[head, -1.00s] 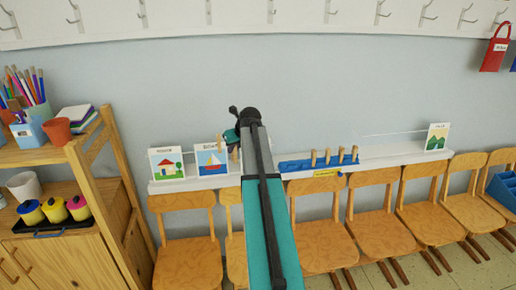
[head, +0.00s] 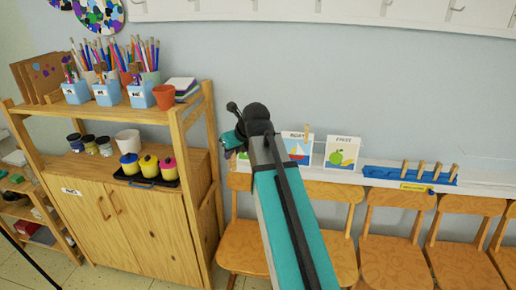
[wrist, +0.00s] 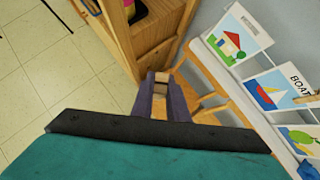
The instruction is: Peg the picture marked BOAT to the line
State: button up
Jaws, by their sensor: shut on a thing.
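The BOAT picture (head: 297,150), a white card with a blue sky and a red-hulled sailboat, stands upright above the white ledge against the wall. It also shows in the wrist view (wrist: 267,93). A wooden peg (head: 307,131) is at its upper right edge; I cannot tell whether it also grips the line. A faint stretch of line (head: 490,160) shows at the right. My gripper (wrist: 160,86) is shut on a small wooden thing (wrist: 161,77), which looks like a peg. It is left of the BOAT picture and apart from it.
The FRUIT picture (head: 343,153) stands right of BOAT, and a house picture (wrist: 239,36) left of it. A blue tray (head: 385,175) holds several upright pegs on the ledge (head: 480,181). Chairs (head: 394,235) line the wall below. A wooden shelf unit (head: 160,235) stands close on the left.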

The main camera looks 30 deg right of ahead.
jog(key=s+a+n+y, duration=0.1)
jog(key=s+a, duration=0.2)
jog(key=a, duration=0.8)
jog(key=shift+s+a+r+n+b, duration=0.3)
jog(key=shift+s+b, duration=0.05)
jog(key=shift+d, duration=0.15)
